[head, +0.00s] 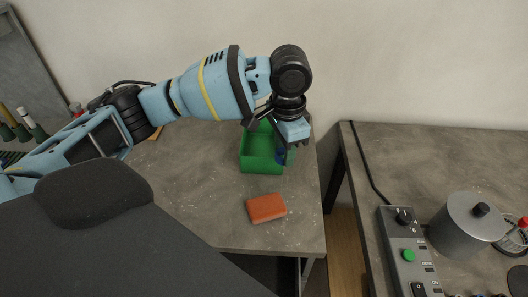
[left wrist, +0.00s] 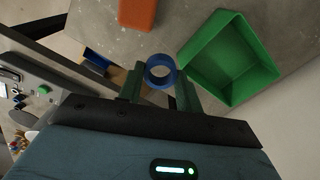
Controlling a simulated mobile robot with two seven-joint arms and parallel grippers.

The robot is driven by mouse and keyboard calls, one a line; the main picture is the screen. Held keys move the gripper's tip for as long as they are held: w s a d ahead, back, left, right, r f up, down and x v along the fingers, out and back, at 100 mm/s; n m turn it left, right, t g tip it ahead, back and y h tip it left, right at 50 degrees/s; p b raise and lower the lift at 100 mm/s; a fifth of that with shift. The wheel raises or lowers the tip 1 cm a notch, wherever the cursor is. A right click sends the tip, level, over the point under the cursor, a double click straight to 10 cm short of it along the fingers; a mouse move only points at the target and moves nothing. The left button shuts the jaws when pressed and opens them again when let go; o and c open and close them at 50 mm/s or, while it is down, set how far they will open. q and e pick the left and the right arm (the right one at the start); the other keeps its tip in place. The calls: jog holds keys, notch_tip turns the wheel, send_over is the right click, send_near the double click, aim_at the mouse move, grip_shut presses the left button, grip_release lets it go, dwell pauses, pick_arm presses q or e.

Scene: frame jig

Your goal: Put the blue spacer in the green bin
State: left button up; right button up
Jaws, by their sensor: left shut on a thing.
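The blue spacer is a ring, seen in the left wrist view (left wrist: 151,73) between the two fingers of my left gripper (left wrist: 160,79). The gripper is shut on it. In the head view my left gripper (head: 284,153) hangs at the right side of the green bin, and a little of the spacer (head: 280,158) shows, mostly hidden by the fingers. The green bin (head: 261,167) is an open box on the left table; it also shows in the left wrist view (left wrist: 205,82), to the right of the spacer, with its visible floor empty. My right gripper is not in view.
An orange block (head: 266,208) lies on the left table in front of the bin. A gap separates this table from the right table (head: 440,150), which holds a control box (head: 408,255) and a grey metal cylinder (head: 463,228). A wall stands behind.

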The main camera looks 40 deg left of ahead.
pick_arm(q)
jog(key=w+a+m, duration=0.4)
jog(key=m, duration=2)
send_over(263, 152)
jog(key=shift+f, duration=0.45)
jog(key=shift+d+f+b, duration=0.1)
jog(key=shift+f+b, duration=0.3)
jog(key=shift+f, duration=4.55)
jog(key=shift+f, duration=0.15)
jog(key=o, duration=1)
notch_tip(263, 152, up, 12)
jog(key=shift+r, duration=0.15)
